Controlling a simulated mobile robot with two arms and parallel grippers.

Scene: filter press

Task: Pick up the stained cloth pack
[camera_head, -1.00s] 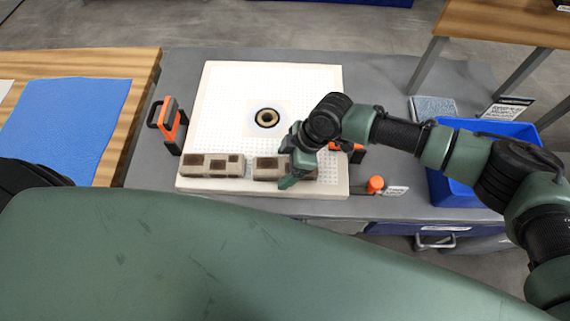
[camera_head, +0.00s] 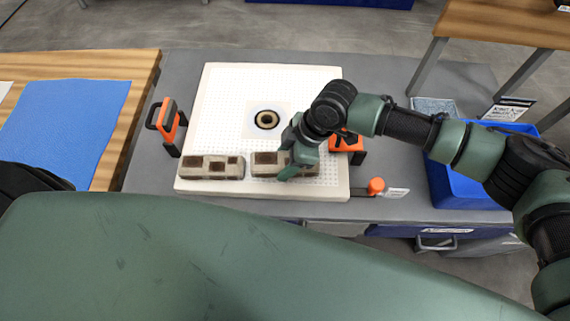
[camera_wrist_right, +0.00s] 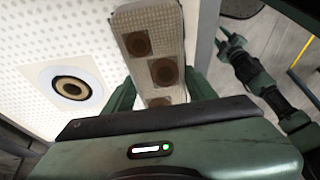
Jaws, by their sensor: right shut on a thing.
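Two beige cloth packs with dark brown stains are at the near side of the white perforated plate (camera_head: 226,113). The left pack (camera_head: 209,167) lies on the plate. My right gripper (camera_head: 291,165) is shut on the right pack (camera_head: 266,158), which partly hides behind the fingers. In the right wrist view this pack (camera_wrist_right: 152,45) extends from between the green fingers, stained face showing. It looks slightly raised, but the gap below is unclear. My left gripper (camera_wrist_right: 230,42) shows small in the right wrist view, away from the plate, with its fingers apart.
A round hole with a tan ring (camera_head: 267,120) is in the plate. Orange-and-black clamps stand at the plate's left (camera_head: 168,122) and right (camera_head: 347,143). A blue bin (camera_head: 448,190) is at the right. A blue mat (camera_head: 62,122) lies on the wooden table at left.

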